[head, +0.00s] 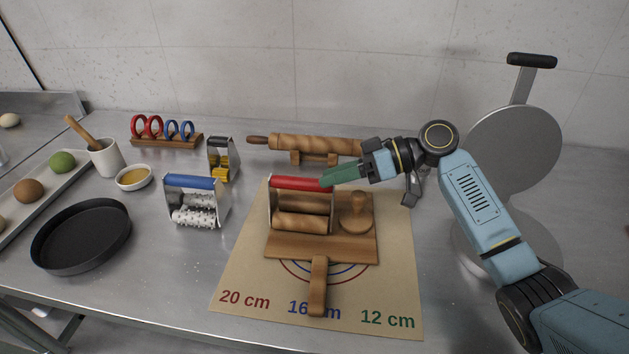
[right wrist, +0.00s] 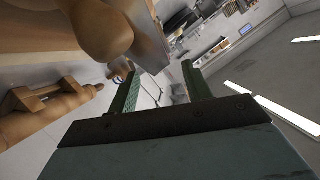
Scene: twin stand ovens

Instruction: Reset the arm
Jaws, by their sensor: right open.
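My right arm comes in from the right in the head view. Its gripper (head: 340,176) is at the right end of the red-handled roller tool (head: 298,183); I cannot tell from this view whether it touches the handle. In the right wrist view the gripper's two green fingers (right wrist: 160,88) stand apart with nothing between them. The roller tool stands on a wooden paddle board (head: 285,246), beside a wooden stamp (head: 356,214). A wooden knob-like piece (right wrist: 102,28) shows close by in the right wrist view. My left gripper is not in view.
The board lies on a brown mat (head: 245,275) with size marks. A rolling pin (head: 320,144) lies behind. A round metal press (head: 515,140) stands right of my arm.

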